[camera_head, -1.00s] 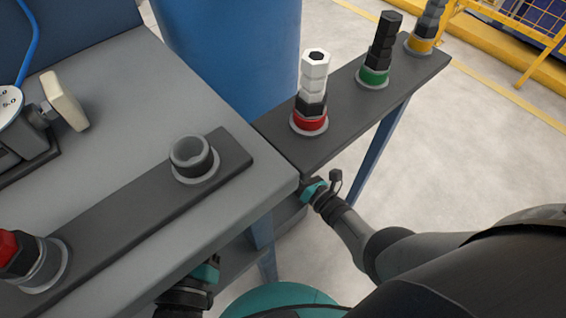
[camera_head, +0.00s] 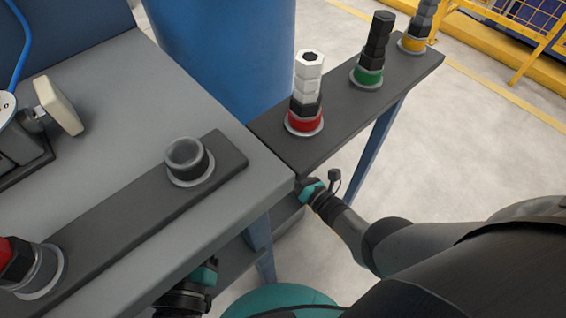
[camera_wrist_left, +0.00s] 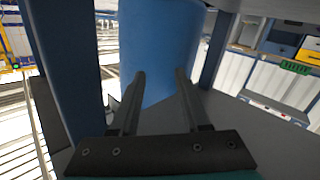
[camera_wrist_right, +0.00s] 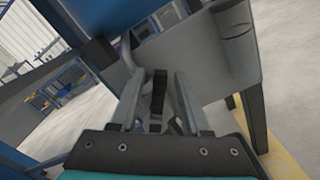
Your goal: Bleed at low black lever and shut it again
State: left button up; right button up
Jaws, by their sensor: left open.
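In the right wrist view a black upright bar (camera_wrist_right: 158,92), which looks like the low black lever, stands between the fingers of my right gripper (camera_wrist_right: 159,76). The fingers are apart, with a gap showing on both sides of the bar. In the head view my right arm reaches to the near end of the pipe rack, and its fingers and the lever are hidden below the edge. My left gripper (camera_wrist_left: 160,73) is open and empty, facing a blue drum (camera_wrist_left: 160,45). In the head view only part of my left wrist shows below the bench edge.
The dark rack (camera_head: 340,118) holds white, black and grey hex stacks on red, green and yellow collars. The grey bench (camera_head: 110,105) carries a bar with an empty socket (camera_head: 187,160), a red-black fitting (camera_head: 18,262) and a gauge with a beige handle (camera_head: 58,105). Clear floor lies right.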

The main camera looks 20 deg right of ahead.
jog(key=shift+s, duration=0.1)
pick_arm(q)
jog(key=a+f+g+y+p, duration=0.1)
jog(key=g, duration=0.1)
jog(key=w+a+f+g+p, duration=0.1)
jog(key=g, duration=0.1)
jog(key=shift+a+f+m+y, duration=0.3)
jog(key=shift+a+m+y, duration=0.1)
jog(key=shift+g, duration=0.3)
pick_arm(e)
jog(key=v, duration=1.5)
